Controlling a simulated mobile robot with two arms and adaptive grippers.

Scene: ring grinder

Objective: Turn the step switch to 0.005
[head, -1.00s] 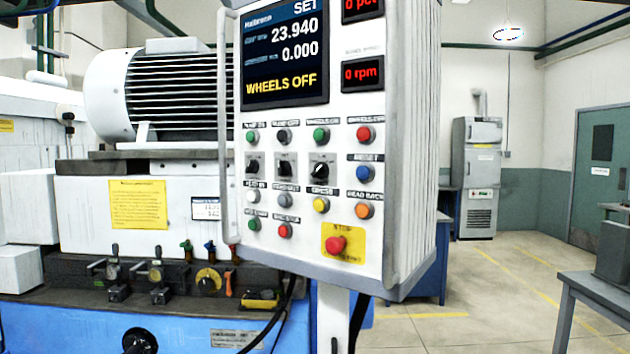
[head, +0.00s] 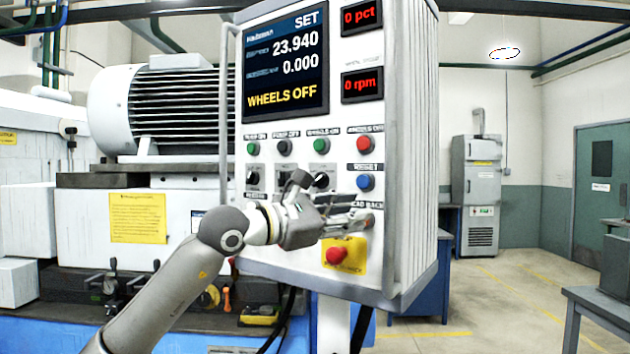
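The control panel (head: 410,130) stands upright in the middle. Its row of black rotary switches has a left switch (head: 254,179) and a right switch (head: 321,181) in view; the middle one is largely hidden by my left gripper. Their small labels are too blurred to read, so I cannot tell which is the step switch or its setting. My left gripper (head: 358,221) is in front of the lower panel, pointing right, below the switch row and over the lower buttons. Its fingertips are near the emergency stop; I cannot tell how far apart they are. My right gripper is out of view.
A red emergency stop (head: 337,255) on a yellow plate is just below my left gripper. Push buttons such as the blue one (head: 365,183) surround the switches. A vertical handle (head: 225,120) runs along the panel's left edge. Free floor lies to the right.

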